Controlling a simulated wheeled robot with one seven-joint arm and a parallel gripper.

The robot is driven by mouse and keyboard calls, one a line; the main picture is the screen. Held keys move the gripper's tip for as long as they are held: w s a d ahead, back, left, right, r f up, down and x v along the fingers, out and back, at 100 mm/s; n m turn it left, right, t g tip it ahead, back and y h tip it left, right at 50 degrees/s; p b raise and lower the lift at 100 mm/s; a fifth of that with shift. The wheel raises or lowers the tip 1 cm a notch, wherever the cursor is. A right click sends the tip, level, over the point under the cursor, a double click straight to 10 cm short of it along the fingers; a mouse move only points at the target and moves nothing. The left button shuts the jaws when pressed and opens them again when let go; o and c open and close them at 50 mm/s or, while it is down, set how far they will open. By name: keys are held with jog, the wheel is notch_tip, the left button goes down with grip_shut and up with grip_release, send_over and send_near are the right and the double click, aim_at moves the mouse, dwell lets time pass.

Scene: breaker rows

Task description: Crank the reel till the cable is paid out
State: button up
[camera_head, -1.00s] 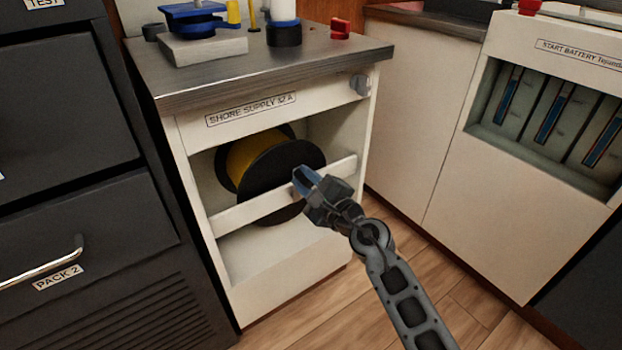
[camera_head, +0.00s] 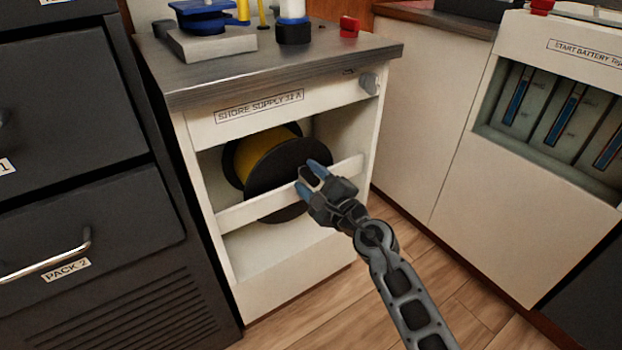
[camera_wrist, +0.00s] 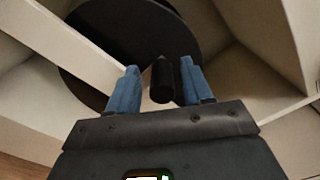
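The cable reel (camera_head: 285,165) has black flanges and yellow cable (camera_head: 262,148) wound on it. It sits in the open bay of the white cabinet labelled SHORE SUPPLY 32 A, behind a white cross bar (camera_head: 245,208). My gripper (camera_head: 310,180) is in front of the reel's right side with its blue fingers apart. In the wrist view, the dark crank handle (camera_wrist: 162,80) stands between the two open fingers, with a gap visible on each side. The reel flange (camera_wrist: 205,25) fills the top behind it. The crank's arm cannot be made out.
The steel cabinet top (camera_head: 290,62) carries a blue vise-like tool, a white-and-blue cylinder and a red block. Dark drawers (camera_head: 80,190) stand at left, a battery cabinet (camera_head: 500,170) at right. Wood floor is clear.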

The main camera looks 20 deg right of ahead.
jog(key=v, duration=0.7)
jog(key=shift+s+d+p, duration=0.15)
jog(key=shift+s+p, duration=0.2)
